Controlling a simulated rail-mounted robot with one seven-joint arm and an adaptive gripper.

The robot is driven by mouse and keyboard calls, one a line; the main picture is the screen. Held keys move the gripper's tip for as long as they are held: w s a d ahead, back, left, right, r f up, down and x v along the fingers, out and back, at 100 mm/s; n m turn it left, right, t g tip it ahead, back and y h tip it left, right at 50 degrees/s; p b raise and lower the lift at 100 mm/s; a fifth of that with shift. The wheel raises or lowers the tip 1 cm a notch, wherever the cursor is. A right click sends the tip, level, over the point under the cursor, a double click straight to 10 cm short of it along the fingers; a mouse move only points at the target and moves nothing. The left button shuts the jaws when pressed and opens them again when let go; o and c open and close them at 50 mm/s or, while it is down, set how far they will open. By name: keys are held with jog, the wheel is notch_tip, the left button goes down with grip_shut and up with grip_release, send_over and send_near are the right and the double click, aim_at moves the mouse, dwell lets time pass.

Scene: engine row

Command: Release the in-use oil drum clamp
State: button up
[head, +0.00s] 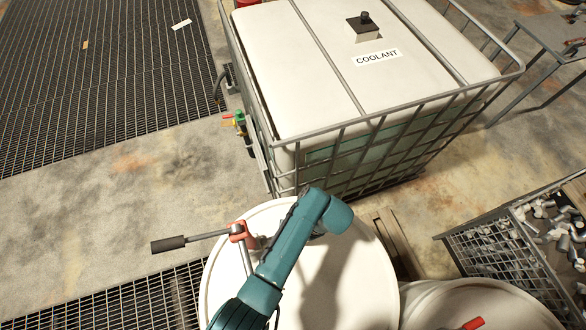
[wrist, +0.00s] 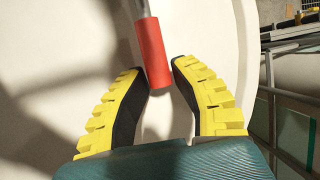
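In the wrist view a red cylindrical handle (wrist: 152,55) on a thin metal rod reaches down between the tips of my gripper (wrist: 159,66). The yellow-and-black fingers stand apart, with a small gap on the right of the handle; whether the left tip touches it I cannot tell. Behind them is the white drum top. In the head view my teal arm leans over the white oil drum (head: 225,282) and hides the red handle and my fingers. A metal crank with a black grip (head: 168,243) and a red fitting (head: 238,232) stands at this drum's left.
A caged coolant tank (head: 300,80) stands close behind the drum. A second white drum (head: 520,308) with a red handle (head: 473,323) is at lower right. A wire basket of metal parts (head: 500,250) lies right. Open floor (head: 110,200) and grating are left.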

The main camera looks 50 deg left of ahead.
jog(key=o, duration=0.3)
jog(key=shift+o, duration=0.2)
jog(key=shift+w+r, duration=0.1)
jog(key=shift+r, duration=0.05)
jog(key=v, duration=1.1)
jog(key=shift+d+r, duration=0.15)
jog(key=shift+r, duration=0.15)
jog(key=shift+w, duration=0.1)
